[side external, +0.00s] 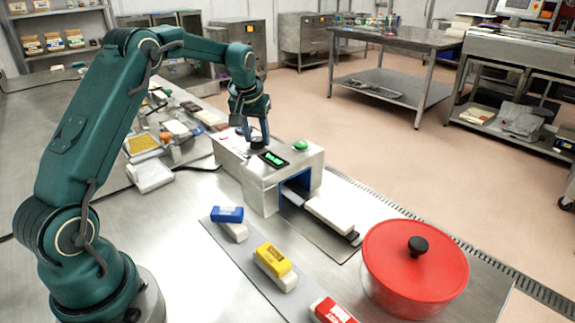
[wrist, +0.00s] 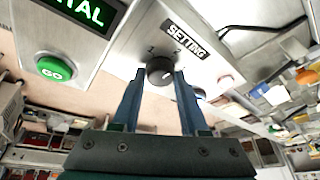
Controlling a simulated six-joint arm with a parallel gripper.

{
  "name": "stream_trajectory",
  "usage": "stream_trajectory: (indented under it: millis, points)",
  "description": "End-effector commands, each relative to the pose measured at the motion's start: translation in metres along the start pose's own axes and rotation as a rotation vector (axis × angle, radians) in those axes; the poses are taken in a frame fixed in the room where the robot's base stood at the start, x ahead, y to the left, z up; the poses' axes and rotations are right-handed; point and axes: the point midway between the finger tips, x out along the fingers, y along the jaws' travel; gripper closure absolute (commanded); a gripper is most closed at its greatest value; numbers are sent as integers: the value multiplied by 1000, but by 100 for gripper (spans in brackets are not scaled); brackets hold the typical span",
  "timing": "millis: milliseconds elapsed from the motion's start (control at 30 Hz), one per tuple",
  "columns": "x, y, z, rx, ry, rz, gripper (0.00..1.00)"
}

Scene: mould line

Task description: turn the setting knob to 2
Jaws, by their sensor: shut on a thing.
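The dark round setting knob (wrist: 160,71) sits on the pale top panel of the machine, under a black SETTING label (wrist: 184,41). The numerals 1 and 2 show beside the knob; which one its pointer faces I cannot tell. My gripper (wrist: 160,74) is shut on the knob, one blue finger on each side. In the side external view my gripper (side external: 256,138) reaches down onto the machine (side external: 262,190), and the knob is mostly hidden by the fingers.
A green GO button (wrist: 54,68) and a lit display (wrist: 88,10), cut off to "TAL", share the panel. A white block (side external: 330,216) lies at the machine's opening. Blue, yellow and red-topped blocks lie in front, beside a red-lidded pot (side external: 416,262).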

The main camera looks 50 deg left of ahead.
Motion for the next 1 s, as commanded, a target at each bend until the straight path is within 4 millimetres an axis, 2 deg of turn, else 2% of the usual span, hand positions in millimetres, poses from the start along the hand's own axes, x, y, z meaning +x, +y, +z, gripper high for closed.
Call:
stream_trajectory:
  millis: [33, 67, 100, 433, 800, 1000]
  points:
    - [-1, 0, 0, 1, -1, -1, 45]
    - [-1, 0, 0, 1, -1, -1, 34]
    - [0, 0, 0, 1, -1, -1, 26]
    - [-3, 0, 0, 1, 1, 0, 26]
    - [-47, 0, 0, 1, 1, 0, 26]
    - [-52, 0, 0, 1, 0, 0, 26]
